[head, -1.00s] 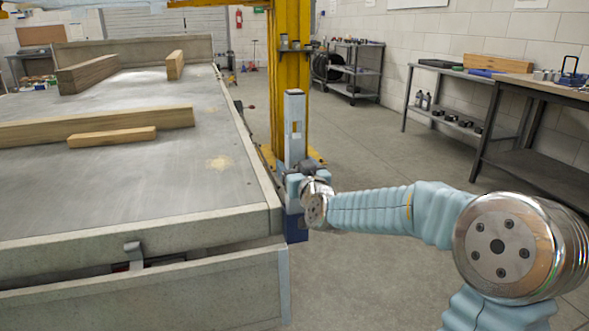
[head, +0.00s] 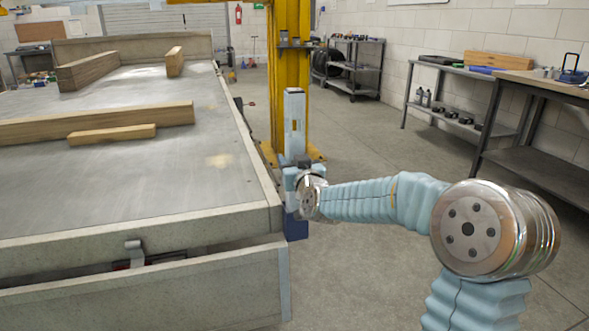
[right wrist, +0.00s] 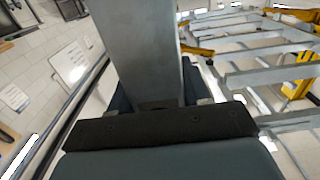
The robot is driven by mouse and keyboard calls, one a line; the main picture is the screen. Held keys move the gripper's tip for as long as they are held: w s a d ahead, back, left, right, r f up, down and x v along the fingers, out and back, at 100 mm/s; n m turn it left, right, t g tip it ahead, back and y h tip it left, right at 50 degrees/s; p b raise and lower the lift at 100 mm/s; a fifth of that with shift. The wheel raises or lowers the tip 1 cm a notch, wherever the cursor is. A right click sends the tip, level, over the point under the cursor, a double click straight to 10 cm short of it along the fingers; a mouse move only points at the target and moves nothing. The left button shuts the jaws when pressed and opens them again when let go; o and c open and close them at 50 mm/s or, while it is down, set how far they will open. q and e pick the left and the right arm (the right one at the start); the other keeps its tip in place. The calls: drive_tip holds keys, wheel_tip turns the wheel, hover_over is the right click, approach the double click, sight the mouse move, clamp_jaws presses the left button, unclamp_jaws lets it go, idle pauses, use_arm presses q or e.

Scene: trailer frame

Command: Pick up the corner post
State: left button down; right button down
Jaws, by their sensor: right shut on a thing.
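The corner post (head: 295,125) is a tall, upright light grey bar beside the near right corner of the trailer bed in the head view. A blue part (head: 296,229) shows at its lower end. My right gripper (head: 302,172) is shut on the post around its middle, with the arm reaching in from the right. In the right wrist view the grey post (right wrist: 138,45) rises between the fingers of the gripper (right wrist: 155,95). Whether the post touches the trailer or the floor is hard to tell. My left gripper is not in view.
The trailer bed (head: 120,195) fills the left, with several wooden beams (head: 100,126) on it. A lowered end panel (head: 150,295) lies at its near end. A yellow column (head: 291,70) stands behind the post. Workbenches (head: 540,165) line the right wall. The floor between is clear.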

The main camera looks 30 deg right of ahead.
sight(293, 89)
drive_tip(key=shift+r, duration=0.1)
wheel_tip(293, 89, up, 9)
drive_tip(key=shift+f+p, duration=0.1)
drive_tip(key=shift+p, duration=0.85)
wheel_tip(293, 89, up, 8)
drive_tip(key=p, duration=0.3)
drive_tip(key=shift+f, duration=0.2)
drive_tip(key=shift+r, duration=0.8)
